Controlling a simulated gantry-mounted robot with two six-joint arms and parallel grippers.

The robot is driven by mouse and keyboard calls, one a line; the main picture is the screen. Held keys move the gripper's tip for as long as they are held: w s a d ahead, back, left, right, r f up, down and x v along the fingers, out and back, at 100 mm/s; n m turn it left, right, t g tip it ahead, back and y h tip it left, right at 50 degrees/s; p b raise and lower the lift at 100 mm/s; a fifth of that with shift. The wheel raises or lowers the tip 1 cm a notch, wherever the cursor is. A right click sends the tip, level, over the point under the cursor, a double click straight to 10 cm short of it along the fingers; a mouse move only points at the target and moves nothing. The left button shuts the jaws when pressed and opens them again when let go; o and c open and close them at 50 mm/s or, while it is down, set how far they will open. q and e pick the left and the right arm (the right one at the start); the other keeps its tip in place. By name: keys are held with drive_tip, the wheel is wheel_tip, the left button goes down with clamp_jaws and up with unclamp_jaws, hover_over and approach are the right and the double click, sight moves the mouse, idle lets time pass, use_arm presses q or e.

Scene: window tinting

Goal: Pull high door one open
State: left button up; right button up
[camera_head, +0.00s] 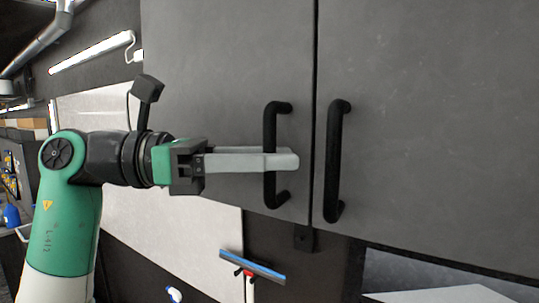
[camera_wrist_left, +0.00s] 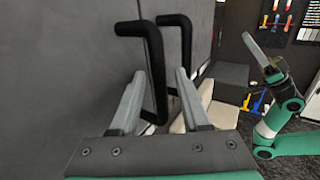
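The high cabinet has two grey doors: the left door (camera_head: 220,65) and the right door (camera_head: 425,120), both looking shut with a thin dark seam between them. Each has a black vertical bar handle beside the seam: the left handle (camera_head: 270,118) and the right handle (camera_head: 334,165). My left gripper (camera_head: 292,160) is at the left handle, its fingers pointing right across the bar. In the left wrist view the left gripper (camera_wrist_left: 159,76) is open, with the left handle's bar (camera_wrist_left: 157,68) between its fingers. Contact is unclear. My right gripper (camera_wrist_left: 257,46) shows small there; its opening is unclear.
A squeegee (camera_head: 252,267) with a blue edge is below the cabinet. A white panel (camera_head: 200,225) stands behind my left arm. A wall board with tools (camera_wrist_left: 285,20) shows at the upper right of the left wrist view.

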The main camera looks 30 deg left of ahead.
use_arm(q)
clamp_jaws()
idle(1.2)
